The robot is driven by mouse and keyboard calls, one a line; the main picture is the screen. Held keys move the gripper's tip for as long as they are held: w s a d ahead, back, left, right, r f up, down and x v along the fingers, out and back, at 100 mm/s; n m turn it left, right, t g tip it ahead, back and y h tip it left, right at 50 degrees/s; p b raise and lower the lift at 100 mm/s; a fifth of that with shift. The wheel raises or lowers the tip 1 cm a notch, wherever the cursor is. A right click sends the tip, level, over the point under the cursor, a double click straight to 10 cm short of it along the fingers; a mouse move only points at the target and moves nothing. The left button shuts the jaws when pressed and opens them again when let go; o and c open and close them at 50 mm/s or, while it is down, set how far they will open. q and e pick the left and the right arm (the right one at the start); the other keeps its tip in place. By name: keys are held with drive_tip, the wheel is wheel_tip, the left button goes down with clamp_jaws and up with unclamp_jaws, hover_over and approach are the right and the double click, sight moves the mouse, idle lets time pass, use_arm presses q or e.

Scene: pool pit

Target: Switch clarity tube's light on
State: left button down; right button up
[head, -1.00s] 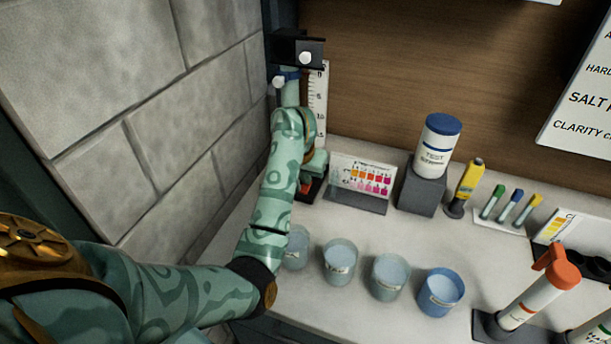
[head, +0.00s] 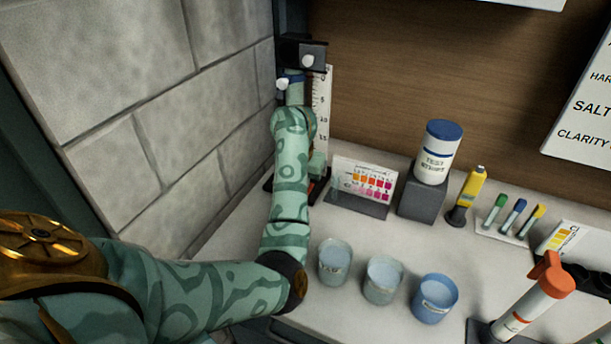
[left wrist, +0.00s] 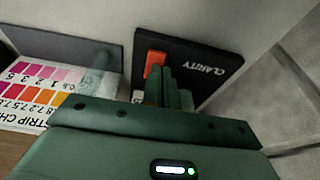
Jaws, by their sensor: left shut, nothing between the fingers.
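The clarity tube stands in the back left corner behind my left arm, which hides most of it. Its white number scale (head: 323,105) and black top bracket (head: 311,56) show in the head view. In the left wrist view its black base (left wrist: 212,66) is marked CLARITY and carries an orange-red switch (left wrist: 155,63). My left gripper (left wrist: 172,78) is shut and empty. Its fingertips are right beside the switch and partly overlap it; I cannot tell whether they touch. Whether the light is lit cannot be seen. My right gripper is in neither view.
A strip colour chart (head: 364,183) stands close beside the tube base. A test strip bottle (head: 437,155) on a grey block and a yellow bottle (head: 468,192) are farther right. Several cups, including a blue one (head: 435,300), line the counter front. A stone wall (head: 120,110) bounds the left.

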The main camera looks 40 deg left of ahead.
use_arm(q)
drive_tip(key=shift+s, duration=0.15)
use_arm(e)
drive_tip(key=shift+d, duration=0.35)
